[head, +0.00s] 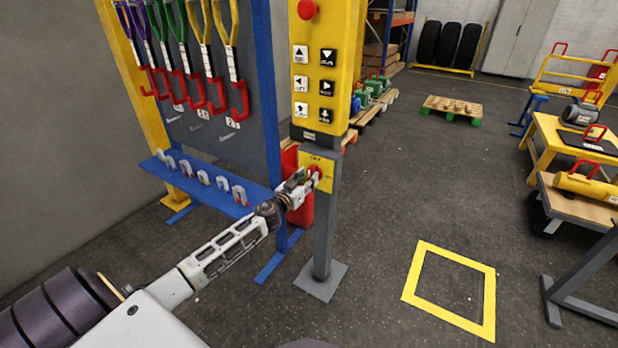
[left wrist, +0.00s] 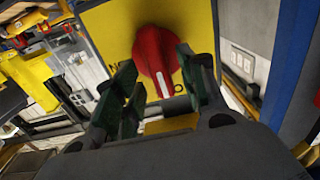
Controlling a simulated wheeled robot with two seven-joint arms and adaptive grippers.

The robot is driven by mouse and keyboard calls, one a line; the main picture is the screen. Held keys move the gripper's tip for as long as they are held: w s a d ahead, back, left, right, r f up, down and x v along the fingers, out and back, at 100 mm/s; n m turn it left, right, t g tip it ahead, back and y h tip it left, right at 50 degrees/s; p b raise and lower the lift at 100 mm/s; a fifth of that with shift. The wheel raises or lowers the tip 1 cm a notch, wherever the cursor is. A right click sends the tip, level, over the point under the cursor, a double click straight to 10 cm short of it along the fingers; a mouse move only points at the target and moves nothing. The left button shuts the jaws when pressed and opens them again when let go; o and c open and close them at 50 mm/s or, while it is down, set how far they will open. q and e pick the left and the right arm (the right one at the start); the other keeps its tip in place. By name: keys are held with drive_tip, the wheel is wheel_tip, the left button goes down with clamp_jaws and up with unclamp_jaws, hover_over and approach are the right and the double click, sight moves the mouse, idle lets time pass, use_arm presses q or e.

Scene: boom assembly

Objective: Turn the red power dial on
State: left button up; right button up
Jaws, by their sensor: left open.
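The red power dial (head: 315,174) sits on a yellow plate (head: 322,160) marked OFF at its top, low on the grey post below the yellow button panel. In the head view my left gripper (head: 308,179) is at the dial and partly covers it. In the left wrist view the dial (left wrist: 157,58) shows large, with a white mark on its pointed end. My left gripper (left wrist: 157,85) is open, its green-padded fingers on either side of the dial's pointed end. I cannot tell whether they touch it. My right gripper is not in view.
The yellow button panel (head: 318,70) with a red knob stands above the dial. A blue and yellow rack (head: 226,190) with hanging slings is close on the left. A red box stands behind the post (head: 323,245). The floor to the right is open, with a yellow marked square (head: 425,245).

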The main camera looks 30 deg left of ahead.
use_arm(q)
drive_tip(key=shift+w, duration=0.8)
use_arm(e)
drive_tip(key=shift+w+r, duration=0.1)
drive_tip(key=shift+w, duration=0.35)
use_arm(q)
drive_tip(key=c, duration=0.9)
clamp_jaws()
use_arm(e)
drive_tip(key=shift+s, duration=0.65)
